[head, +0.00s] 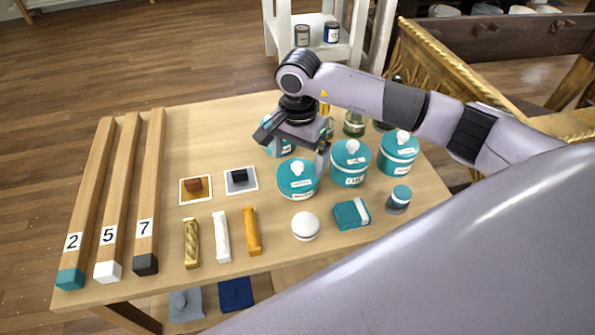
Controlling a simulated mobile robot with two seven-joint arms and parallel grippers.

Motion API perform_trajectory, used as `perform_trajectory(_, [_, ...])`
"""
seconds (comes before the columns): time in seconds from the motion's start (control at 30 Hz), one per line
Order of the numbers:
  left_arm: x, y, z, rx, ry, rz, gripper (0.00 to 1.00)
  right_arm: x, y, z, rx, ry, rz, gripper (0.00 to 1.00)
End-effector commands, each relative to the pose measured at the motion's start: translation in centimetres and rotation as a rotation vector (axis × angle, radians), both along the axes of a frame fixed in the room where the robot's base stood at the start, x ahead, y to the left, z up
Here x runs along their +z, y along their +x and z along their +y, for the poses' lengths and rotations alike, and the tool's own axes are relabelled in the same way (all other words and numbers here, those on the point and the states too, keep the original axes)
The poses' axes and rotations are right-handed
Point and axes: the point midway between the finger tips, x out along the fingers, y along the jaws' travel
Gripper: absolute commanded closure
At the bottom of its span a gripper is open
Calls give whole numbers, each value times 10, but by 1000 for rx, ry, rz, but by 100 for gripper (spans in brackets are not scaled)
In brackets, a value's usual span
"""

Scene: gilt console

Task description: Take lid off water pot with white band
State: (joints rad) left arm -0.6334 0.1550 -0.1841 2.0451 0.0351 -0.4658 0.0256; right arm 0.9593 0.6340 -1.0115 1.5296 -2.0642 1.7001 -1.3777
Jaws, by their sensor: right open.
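Several teal lidded pots with white knobs and pale labels stand on the right half of the table: a front pot (297,190), a middle pot (349,172), a right pot (398,161) and a back pot (281,150), partly hidden by my gripper. The labels are too small to read, so I cannot tell which is the water pot with the white band. My right gripper (291,155) is open, its fingers spread above and behind the front pot's knob (297,166). I see nothing between the fingers. Its right finger hangs close to the middle pot. My left gripper is out of view.
On the wooden table (210,125) lie long numbered bars (118,190) at left, two small picture cards (241,181), and three short carved pieces (222,236).

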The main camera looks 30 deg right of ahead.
Motion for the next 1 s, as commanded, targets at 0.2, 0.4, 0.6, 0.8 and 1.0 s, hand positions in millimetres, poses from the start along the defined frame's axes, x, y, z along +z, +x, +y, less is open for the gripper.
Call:
perform_trajectory(0.2, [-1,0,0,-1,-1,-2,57,-27,0,1,0,2,0,0])
perform_trajectory(0.4, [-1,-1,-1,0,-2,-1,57,-29,0,1,0,3,-1,0])
perform_trajectory(0.6, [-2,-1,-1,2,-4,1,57,-29,0,1,0,3,-1,36])
perform_trajectory(0.8, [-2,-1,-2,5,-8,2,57,-28,0,1,0,3,-1,36])
perform_trajectory(1.0, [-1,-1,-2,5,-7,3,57,-20,1,0,0,3,-3,36])
